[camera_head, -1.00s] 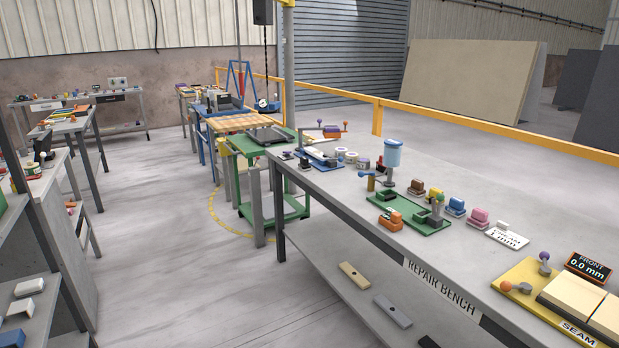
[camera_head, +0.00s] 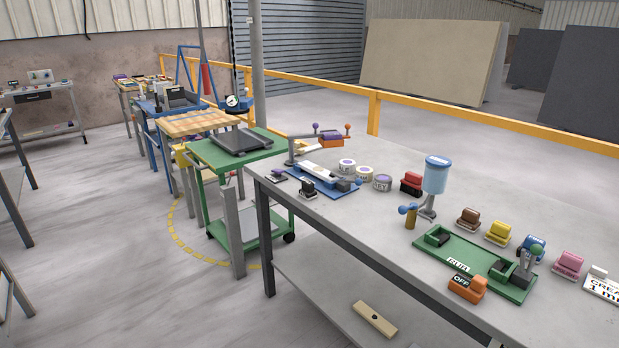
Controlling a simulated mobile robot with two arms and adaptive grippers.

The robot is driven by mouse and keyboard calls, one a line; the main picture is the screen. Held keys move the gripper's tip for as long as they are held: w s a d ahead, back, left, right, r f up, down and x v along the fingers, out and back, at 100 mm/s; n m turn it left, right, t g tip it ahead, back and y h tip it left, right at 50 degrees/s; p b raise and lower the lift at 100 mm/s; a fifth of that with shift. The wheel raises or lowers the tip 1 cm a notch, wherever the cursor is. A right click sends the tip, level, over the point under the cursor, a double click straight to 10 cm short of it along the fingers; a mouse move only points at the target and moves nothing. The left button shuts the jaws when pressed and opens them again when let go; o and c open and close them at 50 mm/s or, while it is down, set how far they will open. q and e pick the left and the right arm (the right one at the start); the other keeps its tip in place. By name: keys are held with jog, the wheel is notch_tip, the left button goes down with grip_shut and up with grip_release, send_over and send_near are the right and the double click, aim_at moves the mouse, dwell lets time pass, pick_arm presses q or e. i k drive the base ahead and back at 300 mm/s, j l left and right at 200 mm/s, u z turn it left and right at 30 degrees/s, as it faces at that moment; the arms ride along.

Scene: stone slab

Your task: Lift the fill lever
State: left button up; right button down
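No lever in view has a readable "fill" label, so I cannot tell which is the fill lever. A blue cup-shaped tank (camera_head: 436,175) stands on a grey stem on the long grey bench. Beside it is a short brass post with a blue handle (camera_head: 409,211). Neither of my grippers is in view.
The grey bench (camera_head: 385,160) bears several coloured blocks, including an orange "OFF" block (camera_head: 467,287), and several labelled rolls (camera_head: 364,173). A green cart (camera_head: 240,150) stands off its far left end. Open floor lies to the left; a yellow rail (camera_head: 450,104) runs behind.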

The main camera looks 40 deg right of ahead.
aim_at(359, 182)
jog(key=i+j+z, duration=0.2)
jog(key=i+z, duration=0.25)
jog(key=i, duration=0.15)
jog(key=i+j+z, duration=0.35)
jog(key=i+z, duration=0.15)
jog(key=i+j+z, duration=0.45)
jog(key=i+j, duration=0.15)
jog(key=i+j+z, duration=0.35)
jog(key=j+z, duration=0.15)
jog(key=j, duration=0.3)
